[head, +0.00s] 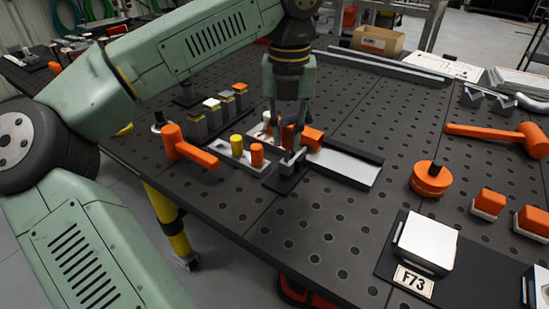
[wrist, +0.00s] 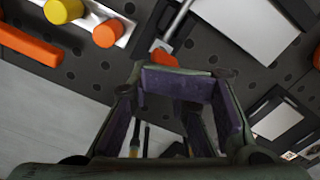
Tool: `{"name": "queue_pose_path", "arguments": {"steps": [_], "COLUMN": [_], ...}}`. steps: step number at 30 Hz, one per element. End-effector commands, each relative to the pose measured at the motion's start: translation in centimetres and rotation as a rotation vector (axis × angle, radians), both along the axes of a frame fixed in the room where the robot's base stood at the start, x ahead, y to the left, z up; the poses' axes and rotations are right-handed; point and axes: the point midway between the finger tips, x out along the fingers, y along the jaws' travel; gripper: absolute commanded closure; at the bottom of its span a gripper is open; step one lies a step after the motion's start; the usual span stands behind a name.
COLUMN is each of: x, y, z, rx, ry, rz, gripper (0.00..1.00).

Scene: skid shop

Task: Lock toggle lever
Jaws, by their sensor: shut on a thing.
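The toggle clamp's dark base (head: 284,181) sits at the near left end of a pale plate (head: 345,166) on the perforated table. My gripper (head: 289,150) points down over this clamp, with its fingers around the upright part. In the wrist view my gripper (wrist: 180,100) shows purple finger pads. Just past the fingers are an orange tip (wrist: 163,52) and a metal bar (wrist: 179,19). The fingers are shut on the toggle lever, but the gripped part is mostly hidden. I cannot tell the lever's exact angle.
Left of the clamp are an orange mallet (head: 183,147) and a tray with yellow (head: 237,145) and orange (head: 257,155) cylinders. An orange block (head: 307,137) is right behind the gripper. An orange round knob (head: 430,178) stands to the right. The table's front middle is clear.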

Motion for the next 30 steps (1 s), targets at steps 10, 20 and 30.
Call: {"name": "queue_pose_path", "arguments": {"steps": [10, 20, 30], "x": [0.3, 1.5, 1.3], "y": [-0.2, -1.0, -0.9], "z": [0.1, 0.0, 0.0], "rx": [0.0, 0.001, 0.001], "ry": [-0.001, -0.001, -0.001], "rz": [0.0, 0.001, 0.001], "gripper": [1.0, 1.0, 1.0]}}
